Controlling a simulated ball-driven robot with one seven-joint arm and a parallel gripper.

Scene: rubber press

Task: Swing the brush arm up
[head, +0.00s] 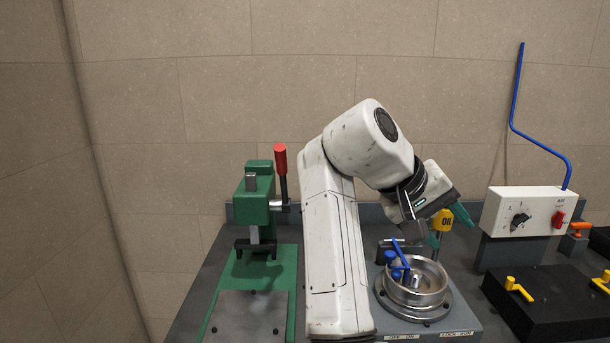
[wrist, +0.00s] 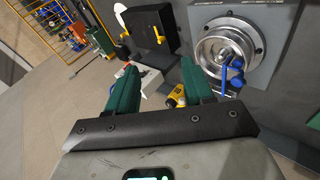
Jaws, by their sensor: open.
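A round metal bowl (head: 415,292) sits on a grey base with labels along its front. A small blue arm (head: 396,258) stands at its left side, leaning over the rim; I take it to be the brush arm. The blue arm shows in the wrist view (wrist: 233,72) to the right of my fingers. My gripper (head: 448,228) is open, above and behind the bowl's right side, apart from the blue arm. In the wrist view my gripper (wrist: 158,68) has its two green fingers spread, with nothing held between them.
A yellow oiler (head: 441,219) stands close behind my fingers. A green press (head: 258,215) with a red-handled lever stands left. A white switch box (head: 527,211) with a tall bent blue rod (head: 515,105) and a black block (head: 548,300) with yellow handles are right.

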